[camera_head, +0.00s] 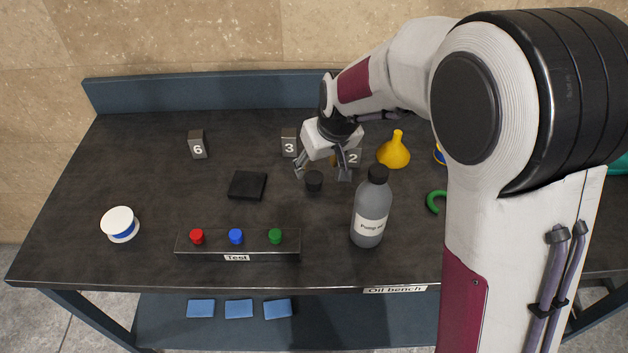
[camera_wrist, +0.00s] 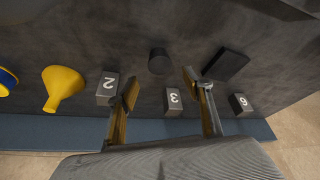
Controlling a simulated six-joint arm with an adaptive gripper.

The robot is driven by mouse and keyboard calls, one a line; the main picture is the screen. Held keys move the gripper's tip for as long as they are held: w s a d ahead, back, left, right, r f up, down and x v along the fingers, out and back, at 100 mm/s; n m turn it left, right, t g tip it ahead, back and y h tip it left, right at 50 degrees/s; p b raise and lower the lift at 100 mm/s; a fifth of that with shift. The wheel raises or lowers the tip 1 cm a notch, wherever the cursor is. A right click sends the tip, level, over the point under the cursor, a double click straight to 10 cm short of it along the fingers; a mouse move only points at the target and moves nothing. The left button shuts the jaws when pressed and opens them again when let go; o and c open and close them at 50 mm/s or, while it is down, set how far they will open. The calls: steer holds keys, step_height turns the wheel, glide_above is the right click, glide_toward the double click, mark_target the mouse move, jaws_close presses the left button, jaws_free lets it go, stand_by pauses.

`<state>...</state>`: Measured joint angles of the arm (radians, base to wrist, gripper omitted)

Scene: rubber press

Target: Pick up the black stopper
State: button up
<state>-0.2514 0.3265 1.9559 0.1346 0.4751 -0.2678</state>
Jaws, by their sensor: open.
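The black stopper (camera_head: 313,181) is a short dark cylinder on the dark bench top (camera_head: 150,200), left of the grey bottle. My gripper (camera_head: 323,175) is open above the bench, close to the stopper, and its fingers appear on either side of it in the head view. In the wrist view the stopper (camera_wrist: 158,61) lies beyond the fingertips of my gripper (camera_wrist: 160,82), roughly between them and with nothing held. The height gap between fingertips and stopper is hard to tell.
A grey bottle (camera_head: 370,212) with a black cap stands close on the right. Blocks marked 3 (camera_head: 289,142), 2 (camera_head: 354,158) and 6 (camera_head: 197,145) stand behind. A yellow funnel (camera_head: 394,152), a black square pad (camera_head: 247,186) and the button strip (camera_head: 205,246) are nearby.

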mark_target(314, 177)
steer(key=shift+x, duration=0.8)
steer(key=shift+f, duration=0.1)
steer(key=shift+s+x, duration=0.15)
steer(key=shift+x, duration=0.6)
steer(key=shift+s+x, duration=0.15)
steer(key=shift+x, duration=1.7)
steer(key=c, duration=1.2)
